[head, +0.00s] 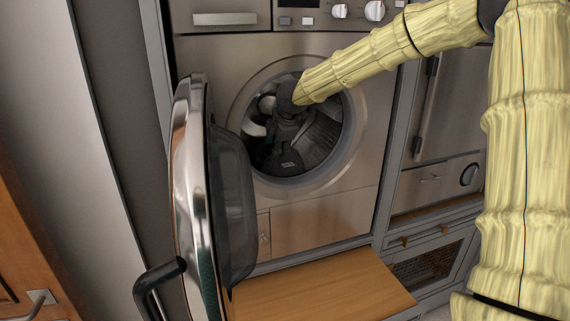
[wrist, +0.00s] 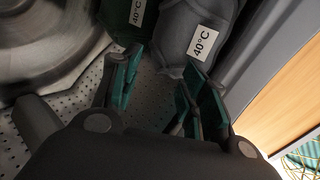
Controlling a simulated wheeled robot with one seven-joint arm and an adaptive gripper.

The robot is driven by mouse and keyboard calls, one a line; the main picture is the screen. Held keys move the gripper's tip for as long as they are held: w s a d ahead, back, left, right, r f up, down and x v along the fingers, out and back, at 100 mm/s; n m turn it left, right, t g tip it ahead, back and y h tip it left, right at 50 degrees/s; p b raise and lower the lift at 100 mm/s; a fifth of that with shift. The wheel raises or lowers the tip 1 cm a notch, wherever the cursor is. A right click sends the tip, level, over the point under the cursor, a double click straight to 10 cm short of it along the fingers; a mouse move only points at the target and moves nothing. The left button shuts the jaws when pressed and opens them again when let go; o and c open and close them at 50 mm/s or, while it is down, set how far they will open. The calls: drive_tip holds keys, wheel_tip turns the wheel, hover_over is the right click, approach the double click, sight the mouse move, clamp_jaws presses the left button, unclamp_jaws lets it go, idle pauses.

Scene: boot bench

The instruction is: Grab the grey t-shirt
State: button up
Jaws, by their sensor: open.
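The grey t-shirt (wrist: 182,28) is a bundled grey cloth with a white "40°C" label, at the top middle of the wrist view. My gripper (wrist: 160,70) is open inside the washing machine drum, its two teal-lined fingers apart. The shirt lies just beyond the fingertips, near the right one; I cannot tell whether they touch. Nothing is seen held between the fingers. In the head view my gripper (head: 287,135) is inside the round opening, and its fingertips are hard to make out.
A dark green cloth (wrist: 118,22) with a similar label lies left of the grey shirt. The perforated drum wall (wrist: 75,95) surrounds my gripper. The washing machine's open door (head: 190,180) stands left of the opening. A wooden board (head: 320,285) is below the machine.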

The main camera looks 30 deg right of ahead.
sight(284, 161)
drive_tip(key=shift+p+x, duration=0.65)
drive_tip(key=shift+x, duration=1.75)
drive_tip(key=shift+c, duration=0.2)
clamp_jaws()
